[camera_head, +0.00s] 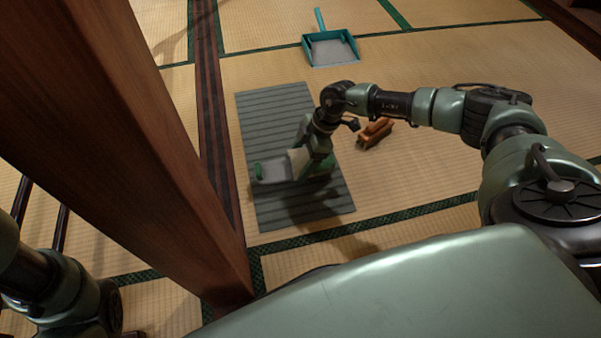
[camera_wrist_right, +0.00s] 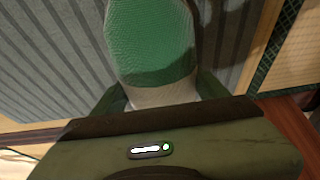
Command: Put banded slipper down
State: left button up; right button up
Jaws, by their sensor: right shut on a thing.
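The banded slipper (camera_head: 272,171) is over the left-middle part of the grey ribbed mat (camera_head: 262,115) in the head view. In the right wrist view the slipper (camera_wrist_right: 150,40) shows a green textured part and a cream band. My right gripper (camera_head: 308,163) is shut on the slipper at its cream end, with a finger on each side in the wrist view. The green end points away from the gripper. I cannot tell whether the slipper touches the mat or hangs just above it. My left arm shows at the lower left, but its gripper is out of view.
A brown wooden object (camera_head: 375,133) lies on the tatami just right of the mat. A teal dustpan (camera_head: 331,50) lies beyond the mat. A thick wooden post (camera_head: 120,130) stands close on the left. The mat's far end and near strip are clear.

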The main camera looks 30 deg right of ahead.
aim_at(301, 169)
notch_tip(301, 169, down, 4)
jog(key=b, duration=0.3)
jog(key=shift+f, duration=0.2)
jog(key=shift+r, duration=0.15)
jog(key=o, duration=1.4)
jog(key=p+v, duration=0.8)
jog(key=v, duration=0.3)
jog(key=shift+d+r+p, duration=0.1)
jog(key=shift+r+p, duration=0.25)
jog(key=shift+d+r, duration=0.15)
